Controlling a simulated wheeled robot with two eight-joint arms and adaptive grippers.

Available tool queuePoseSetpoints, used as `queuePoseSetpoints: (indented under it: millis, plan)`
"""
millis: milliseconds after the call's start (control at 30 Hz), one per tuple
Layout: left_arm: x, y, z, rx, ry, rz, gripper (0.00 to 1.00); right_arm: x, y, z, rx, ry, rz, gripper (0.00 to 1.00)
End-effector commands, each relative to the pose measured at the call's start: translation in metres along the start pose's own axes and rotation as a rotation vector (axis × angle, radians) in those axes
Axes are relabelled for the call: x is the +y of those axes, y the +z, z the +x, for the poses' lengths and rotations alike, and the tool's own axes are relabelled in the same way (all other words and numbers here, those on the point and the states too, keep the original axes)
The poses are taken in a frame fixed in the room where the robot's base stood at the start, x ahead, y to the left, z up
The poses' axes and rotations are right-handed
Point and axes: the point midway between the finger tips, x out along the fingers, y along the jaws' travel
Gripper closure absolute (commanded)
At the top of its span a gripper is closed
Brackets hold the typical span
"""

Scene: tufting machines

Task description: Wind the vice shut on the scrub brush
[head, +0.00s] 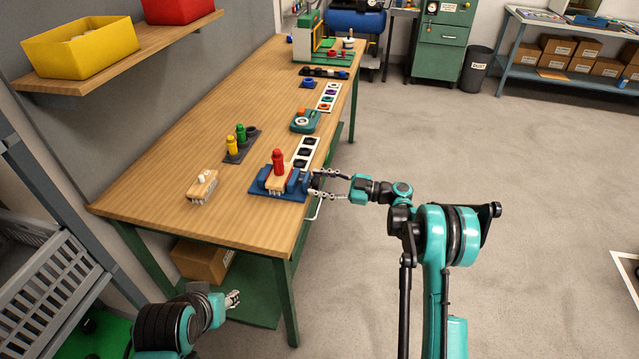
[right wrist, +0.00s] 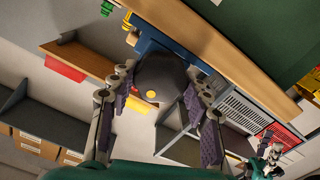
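A blue vice (head: 263,190) sits at the table's right edge. A tan scrub brush (head: 279,183) is between its jaws, with a red knobbed piece (head: 278,160) upright above it. I cannot tell whether the jaws touch the brush. My right gripper (head: 331,187) is at the vice's outer end, fingers spread. In the right wrist view, a dark round knob with a yellow dot (right wrist: 158,80) sits between the open fingers of this gripper (right wrist: 157,98), with small gaps on both sides. My left gripper (head: 233,299) is low, in front of the table; its fingers are too small to judge.
Another brush (head: 202,187) with a white knob lies to the left on the table. A dark stand (head: 240,152) with yellow and green pieces is behind it. A white strip with dark rings (head: 306,152) lies behind the vice. The floor right of the table is clear.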

Motion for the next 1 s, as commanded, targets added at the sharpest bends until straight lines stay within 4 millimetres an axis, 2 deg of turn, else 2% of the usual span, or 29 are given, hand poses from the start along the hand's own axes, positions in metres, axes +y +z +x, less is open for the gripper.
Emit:
queuePoseSetpoints:
  millis: [267, 467, 1000]
  plan:
    - [0.0000, 0.0002, 0.0003, 0.000, 0.000, 0.000, 0.60, -0.0006, 0.0000, 0.0004, 0.000, -0.002, 0.012, 0.81]
    - [0.0000, 0.0009, 0.0012, 0.000, 0.000, 0.000, 0.60, -0.0003, 0.0003, 0.0004, 0.000, -0.002, 0.083, 0.81]
    - [0.0000, 0.0039, 0.0054, 0.000, 0.000, 0.000, 0.60, 0.0015, 0.0006, 0.0005, 0.000, -0.002, 0.511, 0.81]
